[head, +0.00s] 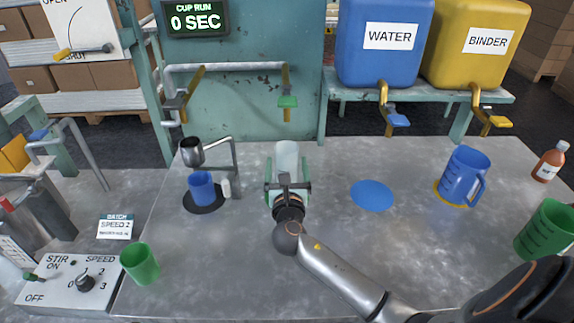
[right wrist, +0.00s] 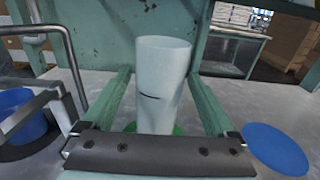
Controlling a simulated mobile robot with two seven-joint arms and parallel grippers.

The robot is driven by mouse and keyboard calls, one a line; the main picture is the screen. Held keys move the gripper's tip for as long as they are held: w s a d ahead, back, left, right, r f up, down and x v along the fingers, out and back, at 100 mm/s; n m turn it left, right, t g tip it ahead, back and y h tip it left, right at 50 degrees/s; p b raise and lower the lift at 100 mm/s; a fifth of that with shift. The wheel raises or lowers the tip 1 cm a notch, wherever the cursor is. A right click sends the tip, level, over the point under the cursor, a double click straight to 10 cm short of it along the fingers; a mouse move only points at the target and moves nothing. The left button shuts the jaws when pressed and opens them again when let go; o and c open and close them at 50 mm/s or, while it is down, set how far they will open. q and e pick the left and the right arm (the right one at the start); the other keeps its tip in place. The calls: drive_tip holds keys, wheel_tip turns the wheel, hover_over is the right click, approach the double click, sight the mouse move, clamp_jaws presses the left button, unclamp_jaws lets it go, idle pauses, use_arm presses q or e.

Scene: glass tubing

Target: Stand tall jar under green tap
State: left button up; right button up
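The tall jar (head: 287,158), pale and translucent, stands upright on the bench below the green tap (head: 287,101). In the right wrist view the jar (right wrist: 162,85) has a short dark mark, and a green disc (right wrist: 180,130) shows around its base. My right gripper (head: 288,186) is open, with one green finger on each side of the jar. Gaps show between the fingers and the jar in the right wrist view (right wrist: 160,100). The jar's lower part is partly hidden by the gripper in the head view. My left gripper is not in view.
A blue cup (head: 202,189) on a dark disc and a metal holder (head: 236,165) stand left of the jar. A blue disc (head: 372,195) lies empty to the right. A blue jug (head: 464,174), green cups (head: 140,264) and a bottle (head: 549,163) stand farther out.

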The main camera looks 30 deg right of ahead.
drive_tip(key=shift+o, duration=0.2)
drive_tip(key=shift+r, duration=0.2)
drive_tip(key=shift+s+a+f, duration=0.1)
drive_tip(key=shift+s+a, duration=0.1)
drive_tip(key=shift+s, duration=0.1)
drive_tip(key=v, duration=1.1)
